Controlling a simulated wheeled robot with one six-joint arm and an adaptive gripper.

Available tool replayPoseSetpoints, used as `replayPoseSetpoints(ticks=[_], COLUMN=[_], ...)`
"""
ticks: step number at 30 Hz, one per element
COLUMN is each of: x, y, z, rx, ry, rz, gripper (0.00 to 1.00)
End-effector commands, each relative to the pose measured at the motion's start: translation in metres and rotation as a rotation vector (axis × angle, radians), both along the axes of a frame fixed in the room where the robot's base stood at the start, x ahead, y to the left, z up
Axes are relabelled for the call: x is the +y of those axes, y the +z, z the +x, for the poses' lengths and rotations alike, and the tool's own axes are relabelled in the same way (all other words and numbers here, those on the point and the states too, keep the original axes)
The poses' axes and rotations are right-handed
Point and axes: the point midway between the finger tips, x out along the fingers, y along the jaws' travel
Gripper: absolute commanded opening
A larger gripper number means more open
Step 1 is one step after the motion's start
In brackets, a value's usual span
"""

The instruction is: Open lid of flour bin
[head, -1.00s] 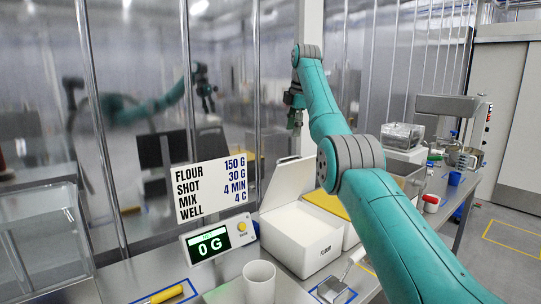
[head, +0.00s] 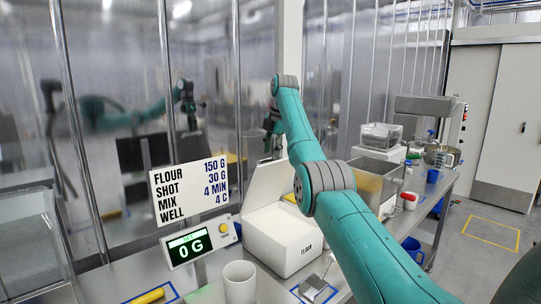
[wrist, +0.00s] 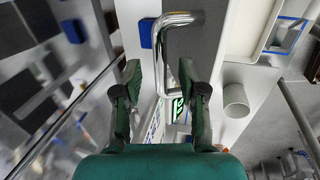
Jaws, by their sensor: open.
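The flour bin (head: 285,242) is a white box labelled FLOUR on the counter in the head view. Its white lid (head: 268,190) stands raised, tilted up at the back left. My gripper (head: 273,140) is small above the lid's upper edge and partly hidden by my arm. In the wrist view my gripper (wrist: 160,75) is open, its two dark green fingers well apart. A bent chrome bar (wrist: 178,20) runs between and just beyond the fingers. I cannot tell whether it touches them or what it is fixed to.
A recipe sign (head: 188,190) and a scale display reading 0 G (head: 188,245) stand left of the bin. A white cup (head: 239,280) stands in front. A steel container (head: 368,180) and a clear-lidded box (head: 380,136) are to the right. A wall stands behind.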

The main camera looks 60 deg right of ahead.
Motion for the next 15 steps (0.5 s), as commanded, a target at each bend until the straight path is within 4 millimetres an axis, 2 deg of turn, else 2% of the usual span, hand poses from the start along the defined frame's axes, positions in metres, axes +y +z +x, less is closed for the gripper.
replayPoseSetpoints(ticks=[6, 15], x=[-0.001, -0.001], y=[-0.015, -0.017], z=[0.004, 0.005], rx=[-0.001, -0.001], ry=[0.000, 0.000], rz=[-0.001, -0.001], gripper=[0.41, 0.41])
